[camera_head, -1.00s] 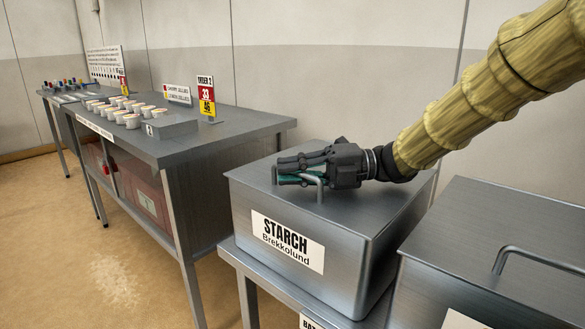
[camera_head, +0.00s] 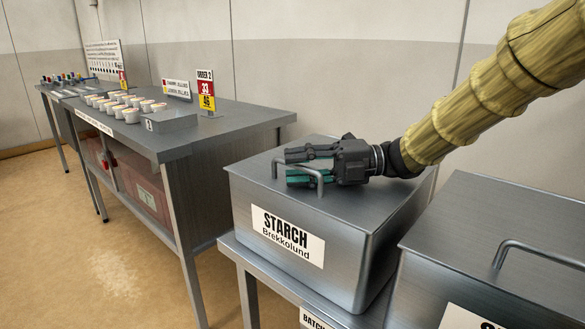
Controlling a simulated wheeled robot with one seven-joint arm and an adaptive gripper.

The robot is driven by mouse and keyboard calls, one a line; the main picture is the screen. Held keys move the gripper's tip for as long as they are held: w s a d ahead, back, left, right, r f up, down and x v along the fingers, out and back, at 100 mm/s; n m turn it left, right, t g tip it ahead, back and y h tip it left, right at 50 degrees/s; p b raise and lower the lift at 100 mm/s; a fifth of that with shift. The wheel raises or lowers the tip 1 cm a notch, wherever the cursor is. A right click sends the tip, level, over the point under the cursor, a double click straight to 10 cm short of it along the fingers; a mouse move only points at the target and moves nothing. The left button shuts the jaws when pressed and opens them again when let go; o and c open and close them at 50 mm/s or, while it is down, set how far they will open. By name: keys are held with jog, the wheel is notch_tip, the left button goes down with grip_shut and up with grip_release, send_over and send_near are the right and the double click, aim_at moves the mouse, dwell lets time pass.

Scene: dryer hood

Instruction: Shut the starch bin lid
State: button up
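The starch bin (camera_head: 345,262) is a grey metal box with a white "STARCH Brekkolund" label (camera_head: 287,236) on its front. Its flat lid (camera_head: 385,197) lies level on top, and I see no gap along the front edge. A bent bar handle (camera_head: 300,171) stands up on the lid. My gripper (camera_head: 288,168) reaches in from the right, low over the lid at the handle.
A second grey bin (camera_head: 500,255) with a bar handle stands close at the right. At the left, a long metal table (camera_head: 230,130) bears several white cups (camera_head: 130,115), signs and a small grey block (camera_head: 172,121). The floor at the left is clear.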

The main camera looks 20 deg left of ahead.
jog(key=v, duration=1)
jog(key=shift+w+d+f, duration=0.1)
jog(key=shift+d, duration=0.1)
